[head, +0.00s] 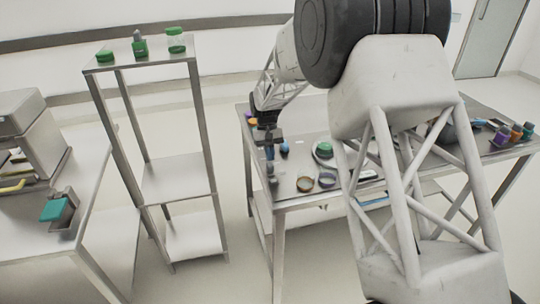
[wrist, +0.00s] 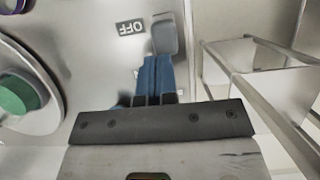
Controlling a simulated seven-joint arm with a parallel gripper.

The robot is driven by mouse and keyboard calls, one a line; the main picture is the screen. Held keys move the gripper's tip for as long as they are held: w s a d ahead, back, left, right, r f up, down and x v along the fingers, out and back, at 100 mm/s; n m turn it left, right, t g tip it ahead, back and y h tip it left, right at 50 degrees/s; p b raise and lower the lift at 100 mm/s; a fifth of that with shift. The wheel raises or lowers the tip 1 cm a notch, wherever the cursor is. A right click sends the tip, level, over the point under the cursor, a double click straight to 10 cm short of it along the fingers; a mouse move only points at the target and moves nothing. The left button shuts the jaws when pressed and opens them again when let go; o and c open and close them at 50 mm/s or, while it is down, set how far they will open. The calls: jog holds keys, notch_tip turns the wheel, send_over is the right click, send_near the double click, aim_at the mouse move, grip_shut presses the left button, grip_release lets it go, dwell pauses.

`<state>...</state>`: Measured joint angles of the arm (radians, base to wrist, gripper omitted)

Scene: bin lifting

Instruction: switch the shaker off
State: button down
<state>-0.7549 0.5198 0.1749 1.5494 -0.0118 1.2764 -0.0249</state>
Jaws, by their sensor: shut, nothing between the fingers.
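The shaker (wrist: 57,83) shows in the wrist view as a round pale plate with a green-lidded item on it, cut off at the left edge. In the head view the shaker (head: 318,158) is partly hidden behind my arm. A grey switch-like piece (wrist: 168,34) stands beside a label reading OFF (wrist: 131,27); a second label is mostly hidden by my fingers. My gripper (wrist: 158,62) is shut and empty, its blue fingers just short of or against the grey piece; I cannot tell if they touch. In the head view my gripper (head: 270,153) is low over the bench's left end.
Another table (head: 30,240) is at far left.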

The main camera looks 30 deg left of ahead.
jog(key=shift+w+a+f, duration=0.3)
jog(key=shift+w+a, duration=0.1)
jog(key=shift+w+a+r, duration=0.25)
jog(key=shift+w+a, duration=0.25)
jog(key=shift+w+a+r, duration=0.2)
jog(key=shift+w+a, duration=0.3)
jog(key=v, duration=0.9)
jog(key=shift+r, duration=0.35)
